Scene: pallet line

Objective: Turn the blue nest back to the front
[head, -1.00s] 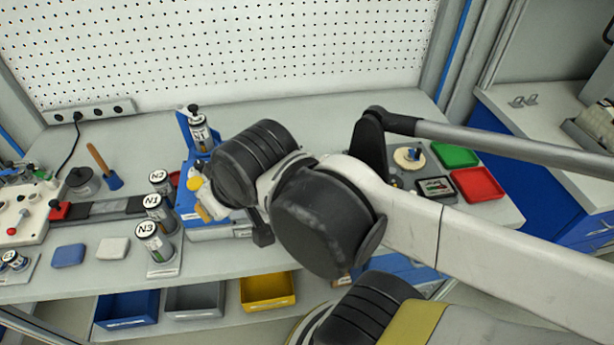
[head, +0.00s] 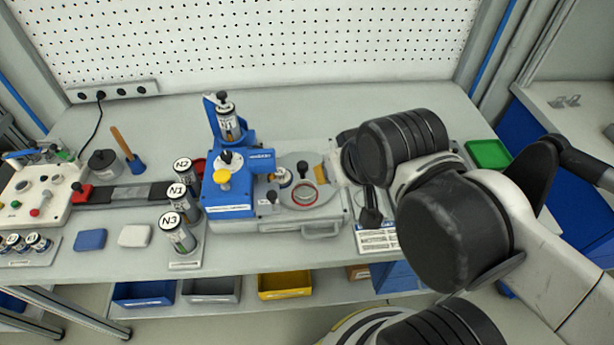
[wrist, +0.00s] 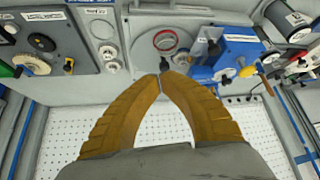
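A round grey turntable (head: 322,211) sits right of the blue machine (head: 232,194) on the bench. A red ring (head: 305,194) marks one nest on its front part; the ring also shows in the wrist view (wrist: 166,41). A small pale, blue-edged round part (head: 284,177) lies by the blue machine; I cannot tell whether it is the blue nest. My gripper's tan fingers (wrist: 162,77) are shut, with nothing seen between them. The tips appear just short of a small black knob (wrist: 165,64) by the turntable's edge. In the head view my wrist hides most of the gripper.
A green tray (head: 488,154) lies at the right. The bench behind the turntable is clear.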

